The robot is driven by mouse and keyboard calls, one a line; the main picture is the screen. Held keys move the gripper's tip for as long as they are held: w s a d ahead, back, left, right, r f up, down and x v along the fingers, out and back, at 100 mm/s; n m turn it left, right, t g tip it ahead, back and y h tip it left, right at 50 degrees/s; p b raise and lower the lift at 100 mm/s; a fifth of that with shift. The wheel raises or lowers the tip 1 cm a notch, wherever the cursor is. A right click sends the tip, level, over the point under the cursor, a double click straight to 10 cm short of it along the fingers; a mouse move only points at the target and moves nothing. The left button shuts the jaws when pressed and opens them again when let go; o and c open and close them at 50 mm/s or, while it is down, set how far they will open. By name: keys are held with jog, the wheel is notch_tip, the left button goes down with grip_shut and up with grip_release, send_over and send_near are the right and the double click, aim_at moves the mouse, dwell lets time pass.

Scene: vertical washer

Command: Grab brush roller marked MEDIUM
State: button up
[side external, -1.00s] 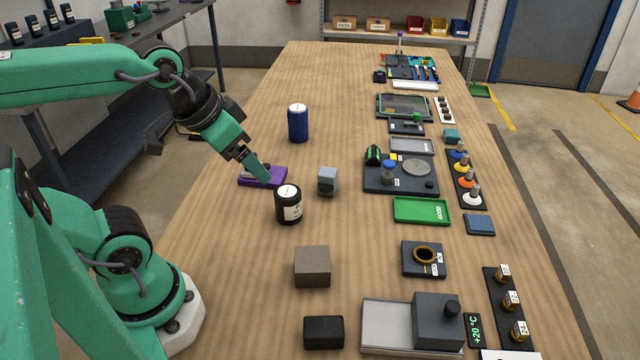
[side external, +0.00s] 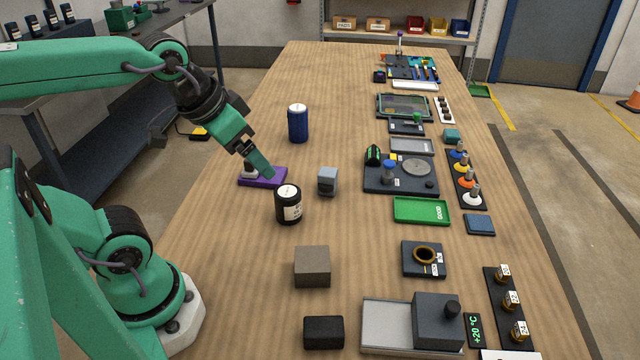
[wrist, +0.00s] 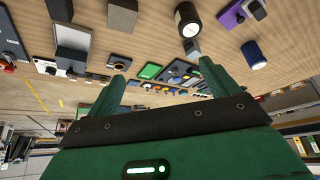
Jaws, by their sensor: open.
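I cannot read the word MEDIUM on anything, so I cannot tell which piece is the brush roller. A dark rack (side external: 452,163) right of the middle of the bench holds several upright pieces with blue, yellow, orange and white bases. The white-based piece (side external: 473,197) is at its near end. My gripper (side external: 262,168) is above the bench near the purple stand (side external: 277,178), left of the rack and far from it. In the wrist view, my gripper's fingers (wrist: 163,78) are apart with nothing held between them.
A black labelled jar (side external: 288,206) stands close by my gripper, with a grey block (side external: 327,181) right of it. A blue canister (side external: 298,124) stands farther back. A dark station (side external: 400,186) and green tray (side external: 421,210) lie left of the rack. Bare bench surrounds the jar.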

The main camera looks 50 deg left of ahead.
jog(key=w+a+r+m+g, duration=0.1)
jog(key=w+a+r, duration=0.2)
jog(key=w, duration=0.3)
jog(key=w+a+r, duration=0.3)
jog(key=w, duration=0.4)
jog(key=m+g+y, duration=0.1)
jog(key=m+g, duration=0.2)
send_over(299, 107)
jog(key=d, duration=0.2)
jog(key=f, duration=1.6)
jog(key=shift+s+a+f, duration=0.2)
jog(key=shift+s+f, duration=0.2)
jog(key=shift+a+f, duration=0.35)
jog(key=shift+f, duration=0.1)
jog(key=shift+w+a+f, duration=0.1)
jog(key=shift+f, duration=0.55)
jog(key=shift+w+a+f, duration=0.1)
jog(key=shift+f, duration=0.5)
jog(key=shift+f, duration=0.1)
jog(key=shift+w+a+f, duration=0.15)
jog(key=shift+f, duration=1.1)
jog(key=shift+w+a+f, duration=0.1)
jog(key=shift+w+f, duration=0.05)
jog(key=shift+f, duration=1.1)
